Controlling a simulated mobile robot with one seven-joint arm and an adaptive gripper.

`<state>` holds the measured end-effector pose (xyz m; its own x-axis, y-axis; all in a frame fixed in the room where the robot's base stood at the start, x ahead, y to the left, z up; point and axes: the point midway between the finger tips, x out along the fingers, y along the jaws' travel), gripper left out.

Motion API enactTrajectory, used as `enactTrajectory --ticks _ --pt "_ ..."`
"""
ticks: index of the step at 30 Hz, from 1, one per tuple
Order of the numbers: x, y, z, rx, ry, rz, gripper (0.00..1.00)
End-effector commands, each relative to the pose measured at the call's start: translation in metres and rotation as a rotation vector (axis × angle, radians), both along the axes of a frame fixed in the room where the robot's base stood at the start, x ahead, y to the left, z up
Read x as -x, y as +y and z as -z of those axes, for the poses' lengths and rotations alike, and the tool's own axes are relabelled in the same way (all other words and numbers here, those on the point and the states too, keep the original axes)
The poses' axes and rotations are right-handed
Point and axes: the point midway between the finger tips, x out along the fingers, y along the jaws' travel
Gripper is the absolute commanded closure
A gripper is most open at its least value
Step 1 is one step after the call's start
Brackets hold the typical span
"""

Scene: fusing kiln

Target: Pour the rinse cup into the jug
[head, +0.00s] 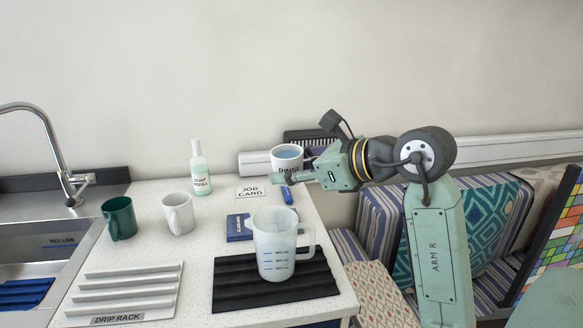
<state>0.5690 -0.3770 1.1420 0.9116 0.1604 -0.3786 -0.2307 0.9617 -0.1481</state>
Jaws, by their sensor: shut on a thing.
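The rinse cup (287,157) is white with dark lettering, partly readable, on its side, and holds blue liquid. My gripper (292,178) is shut on the rinse cup from the right, above the back right part of the counter. The cup looks upright. The jug (275,245) is clear-white with measuring marks and a handle on its right. It stands upright on a black ribbed mat (230,282), in front of and below the cup. I see no liquid in the jug.
A green mug (119,218), a white mug (178,213) and a soap refill bottle (200,170) stand to the left. A drip rack (125,290) lies front left beside the sink (30,245). A job card (251,192), blue box (239,227) and blue marker-like item (287,196) lie behind the jug.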

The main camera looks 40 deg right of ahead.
Motion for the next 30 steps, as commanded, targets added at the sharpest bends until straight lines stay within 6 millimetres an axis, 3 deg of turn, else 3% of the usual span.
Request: enactTrajectory --ticks 24,30 --pt "-0.002 -0.01 0.03 0.408 -0.099 0.001 0.89" --pt "-0.002 -0.011 0.029 0.57 -0.138 0.002 0.89"
